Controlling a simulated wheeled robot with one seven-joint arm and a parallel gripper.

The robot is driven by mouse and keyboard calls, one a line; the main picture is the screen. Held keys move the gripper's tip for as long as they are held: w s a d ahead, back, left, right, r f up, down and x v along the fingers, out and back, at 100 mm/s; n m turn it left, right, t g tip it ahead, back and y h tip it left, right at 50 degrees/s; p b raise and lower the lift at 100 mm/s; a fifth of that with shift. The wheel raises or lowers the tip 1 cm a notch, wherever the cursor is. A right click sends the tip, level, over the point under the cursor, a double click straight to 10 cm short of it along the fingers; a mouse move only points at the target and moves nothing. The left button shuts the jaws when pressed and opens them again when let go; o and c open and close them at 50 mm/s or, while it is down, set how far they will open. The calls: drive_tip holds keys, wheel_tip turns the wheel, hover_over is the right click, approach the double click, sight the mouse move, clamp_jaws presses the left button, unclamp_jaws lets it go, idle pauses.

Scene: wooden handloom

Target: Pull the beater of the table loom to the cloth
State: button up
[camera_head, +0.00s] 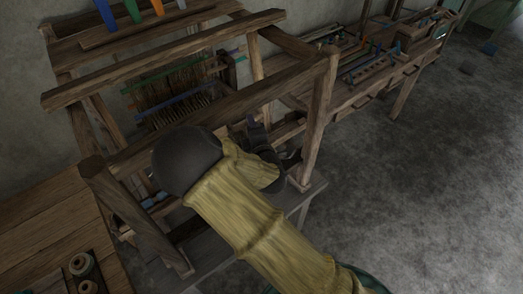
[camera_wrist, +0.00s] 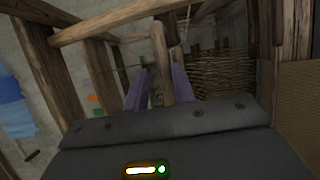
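The table loom's wooden frame (camera_head: 212,105) stands in the middle of the head view, with dark threads and green and blue bars (camera_head: 175,103) inside it. I cannot tell for sure which bar is the beater. My gripper (camera_head: 252,121) reaches into the loom's right side, partly hidden by my arm. In the wrist view my gripper (camera_wrist: 160,92) has its two purple fingers apart, one on each side of a wooden bar (camera_wrist: 157,62). I cannot tell whether they touch it. A woven brown panel (camera_wrist: 222,76) shows right of the fingers; the cloth is not clearly visible.
The loom's front right post (camera_head: 319,120) and upper beams stand close around my arm. A table with spools (camera_head: 80,265) is at lower left. A long bench (camera_head: 375,75) with tools runs along the back right. The floor at right is mostly clear.

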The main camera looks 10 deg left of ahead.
drive_tip(key=p+v, duration=1.2)
drive_tip(key=v, duration=0.4)
idle(0.5)
drive_tip(key=shift+d, duration=0.15)
idle(0.3)
